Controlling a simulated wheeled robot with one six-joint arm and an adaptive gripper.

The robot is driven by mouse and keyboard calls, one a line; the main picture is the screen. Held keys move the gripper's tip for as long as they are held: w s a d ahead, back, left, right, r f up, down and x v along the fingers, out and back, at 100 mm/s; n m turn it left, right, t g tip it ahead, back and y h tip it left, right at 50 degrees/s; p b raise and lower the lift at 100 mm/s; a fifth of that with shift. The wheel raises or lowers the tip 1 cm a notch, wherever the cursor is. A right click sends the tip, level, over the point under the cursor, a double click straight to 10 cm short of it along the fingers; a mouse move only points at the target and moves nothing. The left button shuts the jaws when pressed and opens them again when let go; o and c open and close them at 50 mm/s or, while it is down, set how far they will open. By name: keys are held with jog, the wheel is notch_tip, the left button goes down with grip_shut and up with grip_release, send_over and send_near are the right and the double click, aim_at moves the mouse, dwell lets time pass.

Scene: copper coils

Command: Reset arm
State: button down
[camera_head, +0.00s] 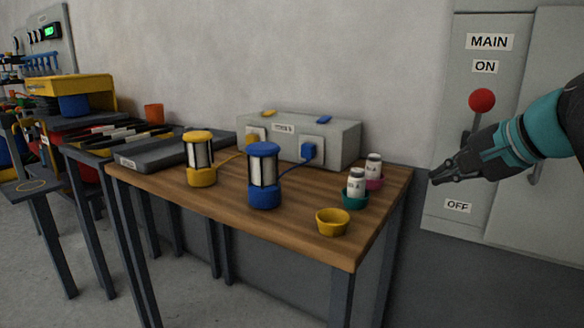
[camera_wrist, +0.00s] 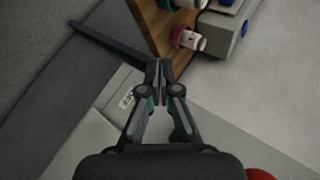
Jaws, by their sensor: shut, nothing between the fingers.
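My gripper (camera_head: 437,179) is at the right in the head view, in front of the grey switch panel (camera_head: 445,110) and right of the wooden table. Its fingers are shut and empty. The wrist view shows the closed fingertips (camera_wrist: 159,68) near the table's corner. A lever with a red knob (camera_head: 482,100) stands on the panel between the ON and OFF labels, with its knob up near ON. My gripper partly covers the lower part of the lever. The red knob shows only partly at the bottom edge of the wrist view (camera_wrist: 260,174).
The wooden table (camera_head: 290,215) holds a yellow lantern-like coil (camera_head: 200,176), a blue one (camera_head: 264,190), a grey socket box (camera_head: 345,146), small cups and white jars (camera_head: 356,182). A shelf with a yellow bin (camera_head: 75,84) stands at the left. The air above the table's front is clear.

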jog(key=s+a+f+n+g+h+p, duration=0.2)
jog(key=s+a+f+n, duration=0.3)
jog(key=f, duration=0.5)
jog(key=s+a+f+n+g+h+p, duration=0.2)
jog(key=s+a+f+n, duration=0.3)
jog(key=s+f, duration=0.5)
jog(key=shift+s+a+f+n, duration=0.3)
jog(key=shift+f+n, duration=0.2)
jog(key=shift+n, duration=0.3)
